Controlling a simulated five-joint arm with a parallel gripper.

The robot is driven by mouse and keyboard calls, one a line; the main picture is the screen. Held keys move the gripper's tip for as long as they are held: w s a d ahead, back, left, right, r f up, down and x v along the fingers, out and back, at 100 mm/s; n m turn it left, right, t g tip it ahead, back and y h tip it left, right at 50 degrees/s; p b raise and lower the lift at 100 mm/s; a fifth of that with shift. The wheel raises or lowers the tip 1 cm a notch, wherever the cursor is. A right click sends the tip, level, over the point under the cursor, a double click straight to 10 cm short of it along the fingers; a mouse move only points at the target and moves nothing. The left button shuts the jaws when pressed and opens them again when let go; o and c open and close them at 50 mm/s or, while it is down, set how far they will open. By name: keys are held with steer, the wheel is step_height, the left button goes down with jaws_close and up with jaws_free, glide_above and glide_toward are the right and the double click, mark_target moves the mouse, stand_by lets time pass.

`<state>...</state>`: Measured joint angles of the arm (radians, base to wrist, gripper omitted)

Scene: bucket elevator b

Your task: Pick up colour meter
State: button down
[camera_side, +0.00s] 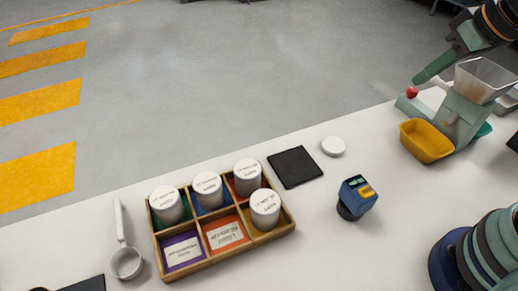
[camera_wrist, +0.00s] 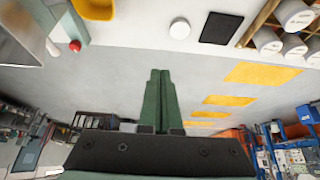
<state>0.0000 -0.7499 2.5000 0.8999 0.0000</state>
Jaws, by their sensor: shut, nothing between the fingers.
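The colour meter appears to be the small blue device (camera_side: 357,194) with a yellow-orange patch and a small screen, standing on the white table right of centre in the side view. I do not see it in the wrist view. My gripper (camera_side: 419,78) is at the upper right of the side view, well apart from the device. Its green fingers (camera_wrist: 160,75) are closed together and empty in the wrist view.
A wooden box (camera_side: 280,228) holds several white-lidded jars and labelled cards. A black pad (camera_side: 294,167) and white disc (camera_side: 333,146) lie near it. A hopper machine (camera_side: 463,115) with a red knob (camera_side: 412,92) and yellow tray (camera_side: 426,141) stands right. A white scoop (camera_side: 125,262) lies left.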

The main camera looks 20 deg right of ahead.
steer(key=c, duration=1.5)
jaws_free()
steer(key=shift+c, duration=0.2)
steer(key=o, duration=1.5)
steer(key=shift+o, duration=0.2)
steer(key=m+g, duration=0.6)
steer(key=m, duration=1.2)
glide_above(361, 188)
steer(key=d, duration=0.1)
step_height(361, 188, down, 9)
steer(key=f, duration=0.5)
steer(key=shift+w+f, duration=0.2)
steer(key=shift+f, duration=0.1)
steer(key=shift+a+f, duration=0.2)
steer(key=shift+f, duration=2.75)
